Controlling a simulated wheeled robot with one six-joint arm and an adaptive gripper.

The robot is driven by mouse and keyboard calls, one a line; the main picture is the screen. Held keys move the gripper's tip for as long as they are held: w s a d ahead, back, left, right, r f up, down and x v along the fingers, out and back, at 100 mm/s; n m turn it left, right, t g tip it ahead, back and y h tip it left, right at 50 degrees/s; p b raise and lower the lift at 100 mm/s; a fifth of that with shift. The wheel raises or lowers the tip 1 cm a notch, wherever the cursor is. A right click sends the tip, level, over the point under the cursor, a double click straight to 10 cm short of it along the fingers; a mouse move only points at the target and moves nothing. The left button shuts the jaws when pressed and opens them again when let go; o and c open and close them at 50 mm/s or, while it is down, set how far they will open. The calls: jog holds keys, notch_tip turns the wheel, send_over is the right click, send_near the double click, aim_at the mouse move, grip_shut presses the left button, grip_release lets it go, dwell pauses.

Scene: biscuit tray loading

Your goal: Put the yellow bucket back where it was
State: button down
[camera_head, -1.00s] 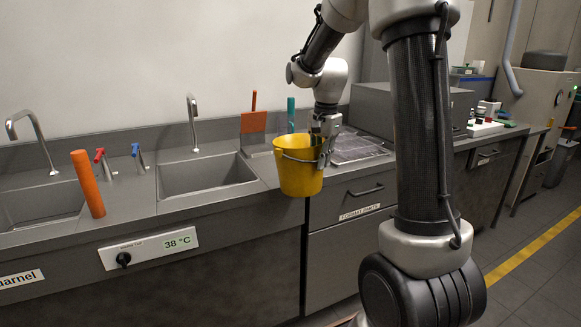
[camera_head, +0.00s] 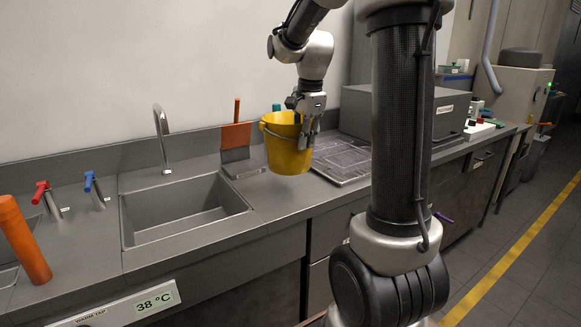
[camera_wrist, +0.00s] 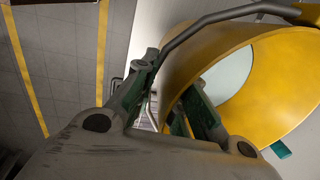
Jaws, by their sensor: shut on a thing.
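My gripper (camera_head: 307,130) is shut on the bucket's right side. In the wrist view the bucket (camera_wrist: 215,55) fills the right part, its open mouth and grey handle showing, with my gripper's fingers (camera_wrist: 172,100) at its wall. The bucket appears to hang above the counter (camera_head: 270,195); the gap under it is hard to judge.
A sink (camera_head: 185,212) with a tall tap (camera_head: 161,135) lies left of the bucket. An orange scraper (camera_head: 236,137) and a teal-handled tool (camera_head: 276,107) stand behind. A grate (camera_head: 343,163) lies to the right. An orange cylinder (camera_head: 22,240) and red and blue taps are far left.

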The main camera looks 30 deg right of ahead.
notch_tip(320, 180, down, 9)
dwell(0.5)
jog(key=c, duration=1.5)
grip_release()
jog(key=shift+s, duration=0.1)
jog(key=shift+o, duration=0.2)
notch_tip(320, 180, up, 11)
jog(key=s, duration=0.2)
jog(key=s+a+n+t, duration=0.1)
jog(key=s+a+n, duration=0.2)
jog(key=s+n, duration=0.5)
jog(key=s+a+n+t, duration=0.1)
jog(key=s+a+n, duration=0.3)
jog(key=s+n, duration=0.5)
jog(key=s+f, duration=0.1)
jog(key=s, duration=0.3)
jog(key=shift+a+n+t, duration=0.25)
jog(key=shift+n+t, duration=0.05)
jog(key=shift+t, duration=0.1)
jog(key=shift+r, duration=0.1)
